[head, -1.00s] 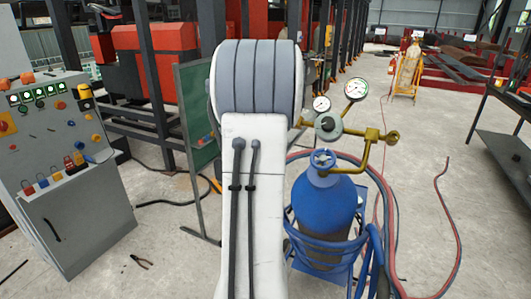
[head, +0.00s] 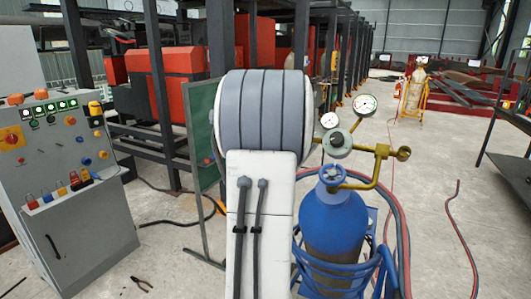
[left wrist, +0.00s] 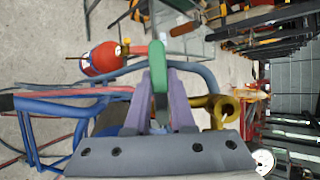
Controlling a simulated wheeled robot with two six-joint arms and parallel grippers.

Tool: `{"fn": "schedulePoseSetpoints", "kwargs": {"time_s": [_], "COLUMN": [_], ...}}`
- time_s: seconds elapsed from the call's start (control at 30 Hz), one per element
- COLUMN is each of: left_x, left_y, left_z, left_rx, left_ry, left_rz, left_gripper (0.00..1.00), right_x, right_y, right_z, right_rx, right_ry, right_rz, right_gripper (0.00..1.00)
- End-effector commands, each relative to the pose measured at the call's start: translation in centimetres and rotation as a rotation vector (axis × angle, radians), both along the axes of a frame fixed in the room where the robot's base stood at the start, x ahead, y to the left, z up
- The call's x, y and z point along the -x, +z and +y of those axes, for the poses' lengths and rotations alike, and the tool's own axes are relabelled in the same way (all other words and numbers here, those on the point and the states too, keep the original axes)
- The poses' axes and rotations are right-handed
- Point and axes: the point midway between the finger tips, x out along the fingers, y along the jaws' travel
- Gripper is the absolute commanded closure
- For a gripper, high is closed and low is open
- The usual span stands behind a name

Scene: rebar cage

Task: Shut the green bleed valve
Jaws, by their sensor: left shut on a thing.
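In the left wrist view, a green lever (left wrist: 158,72), apparently the bleed valve's handle, stands between the purple fingers of my left gripper (left wrist: 160,88). The fingers are shut on it. The valve body under the lever is hidden by the fingers and gripper housing, so how far the valve is turned cannot be told. In the head view, my left arm fills the middle and hides its gripper and the lever. A blue gas cylinder (head: 333,222) with a round regulator (head: 337,144) stands just right of the arm. My right gripper is in neither view.
Brass pipework (head: 382,151) and gauges (head: 365,105) rise close beside my arm. Red and blue hoses (head: 398,225) loop right of the cylinder. A grey control cabinet (head: 75,235) stands at left. Pliers (head: 142,284) lie on the floor. A red vessel (left wrist: 102,58) shows in the wrist view.

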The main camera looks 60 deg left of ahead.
Motion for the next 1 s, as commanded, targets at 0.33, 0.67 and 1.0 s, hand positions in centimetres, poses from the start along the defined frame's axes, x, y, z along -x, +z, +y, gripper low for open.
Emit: {"fn": "schedulePoseSetpoints", "kwargs": {"time_s": [0.33, 0.67, 1.0], "left_x": [0.0, 1.4, 3.7], "left_y": [0.0, 2.3, 5.5], "left_z": [0.0, -2.5, -6.8], "left_rx": [0.000, -0.003, -0.003], "left_ry": [-0.001, 0.000, -0.002], "left_rz": [0.001, -0.002, 0.000], "left_gripper": [0.47, 0.47, 0.47], "right_x": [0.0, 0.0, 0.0], "right_y": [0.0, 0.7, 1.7], "right_z": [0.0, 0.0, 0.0], "right_rx": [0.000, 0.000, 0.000], "right_ry": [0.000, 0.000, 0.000], "right_rz": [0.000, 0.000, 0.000], "right_gripper": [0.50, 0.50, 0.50]}}
